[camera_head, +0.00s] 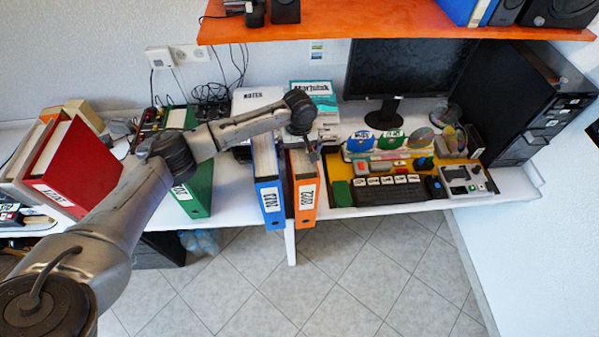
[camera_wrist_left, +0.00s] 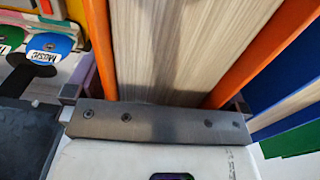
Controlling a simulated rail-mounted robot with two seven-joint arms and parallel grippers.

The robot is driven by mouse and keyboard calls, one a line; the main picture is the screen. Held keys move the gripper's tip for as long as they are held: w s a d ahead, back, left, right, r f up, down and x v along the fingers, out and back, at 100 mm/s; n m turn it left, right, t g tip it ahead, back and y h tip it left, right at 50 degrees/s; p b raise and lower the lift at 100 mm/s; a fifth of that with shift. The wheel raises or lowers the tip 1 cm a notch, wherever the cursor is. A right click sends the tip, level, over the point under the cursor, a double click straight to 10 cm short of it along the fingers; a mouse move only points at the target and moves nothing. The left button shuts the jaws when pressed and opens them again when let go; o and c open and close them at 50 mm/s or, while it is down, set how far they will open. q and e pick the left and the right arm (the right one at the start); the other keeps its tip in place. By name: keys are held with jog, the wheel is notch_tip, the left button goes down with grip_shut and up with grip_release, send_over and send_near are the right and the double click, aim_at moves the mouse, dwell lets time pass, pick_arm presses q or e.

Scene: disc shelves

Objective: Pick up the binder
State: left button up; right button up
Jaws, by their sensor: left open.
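An orange binder (camera_head: 306,195) labelled 2022 stands upright on the white desk, its spine at the desk's front edge. My left gripper (camera_head: 309,152) is open at the top of it. In the left wrist view the orange binder's page block (camera_wrist_left: 165,45) and both covers lie between the left gripper's open jaws (camera_wrist_left: 155,105), one jaw on each side. I cannot tell whether the jaws touch the covers. A blue binder (camera_head: 269,202) stands close on the left of the orange one. My right gripper is not in view.
A green binder (camera_head: 197,190) and a red binder (camera_head: 78,165) stand further left. A black keyboard (camera_head: 390,192), a yellow tray and a control box (camera_head: 466,183) lie to the right. A monitor (camera_head: 402,75) stands behind. An orange shelf (camera_head: 380,22) hangs above.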

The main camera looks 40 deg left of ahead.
pick_arm(q)
jog(key=shift+f, duration=0.1)
jog(key=c, duration=1.8)
jog(key=shift+c, duration=0.3)
jog(key=shift+r, duration=0.25)
